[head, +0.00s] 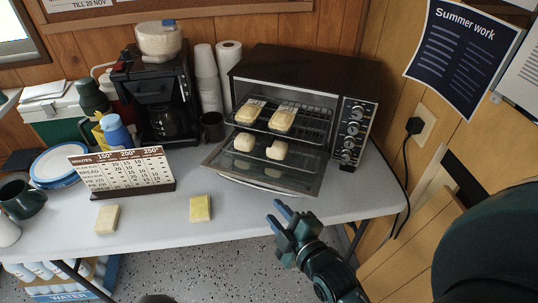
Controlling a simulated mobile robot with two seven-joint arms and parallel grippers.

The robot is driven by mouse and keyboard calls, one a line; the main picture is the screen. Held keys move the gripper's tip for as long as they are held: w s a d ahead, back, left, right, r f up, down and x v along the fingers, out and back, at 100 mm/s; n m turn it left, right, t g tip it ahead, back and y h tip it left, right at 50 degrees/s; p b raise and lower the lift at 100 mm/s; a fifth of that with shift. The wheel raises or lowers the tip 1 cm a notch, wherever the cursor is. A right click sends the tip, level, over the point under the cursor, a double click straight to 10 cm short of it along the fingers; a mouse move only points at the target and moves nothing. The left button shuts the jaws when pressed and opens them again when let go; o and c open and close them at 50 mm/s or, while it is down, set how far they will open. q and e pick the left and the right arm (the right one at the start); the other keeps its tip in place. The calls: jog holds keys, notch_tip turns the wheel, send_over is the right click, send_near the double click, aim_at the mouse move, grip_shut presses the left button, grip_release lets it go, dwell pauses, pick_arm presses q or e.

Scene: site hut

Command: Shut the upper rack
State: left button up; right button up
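The toaster oven (305,69) stands at the back right of the table with its glass door (300,185) folded down. The upper rack (311,127) is a dark wire shelf bearing two pale, oblong food pieces (282,119); it appears to stick out of the oven's mouth, though how far is hard to tell. Below it, two pale rolls (276,150) sit at the lower level. My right gripper (279,215) is in front of the table's edge, below and apart from the door. Its blue-tipped fingers are apart with nothing between them. My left gripper is out of view.
A coffee maker (157,90), cup stacks (207,82) and a dark mug (213,127) stand left of the oven. A timing card (122,170), a yellow sponge-like block (200,208) and a pale block (107,219) are at front left. A power cord (407,170) hangs at right.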

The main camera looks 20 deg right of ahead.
aim_at(278, 133)
jog(key=w+r+n, duration=0.1)
jog(key=d+r+n+t, duration=0.1)
jog(key=n, duration=0.1)
jog(key=w+d+r+n+t+h, duration=0.1)
jog(key=shift+w+r+b, duration=0.15)
jog(key=shift+w+b, duration=0.15)
jog(key=shift+w, duration=0.05)
jog(key=c, duration=0.4)
jog(key=shift+w+r+n, duration=0.15)
jog(key=shift+r+n, duration=0.05)
jog(key=shift+n, duration=0.3)
grip_shut()
jog(key=w, duration=1)
jog(key=shift+a+r+p, duration=0.15)
jog(key=shift+p, duration=0.15)
jog(key=shift+w+d, duration=0.85)
jog(key=shift+w, duration=0.05)
jog(key=shift+w+d, duration=0.5)
jog(key=shift+w, duration=0.05)
jog(key=w+d+b, duration=0.2)
jog(key=w+d, duration=0.3)
jog(key=shift+w+d, duration=0.1)
jog(key=shift+w, duration=0.25)
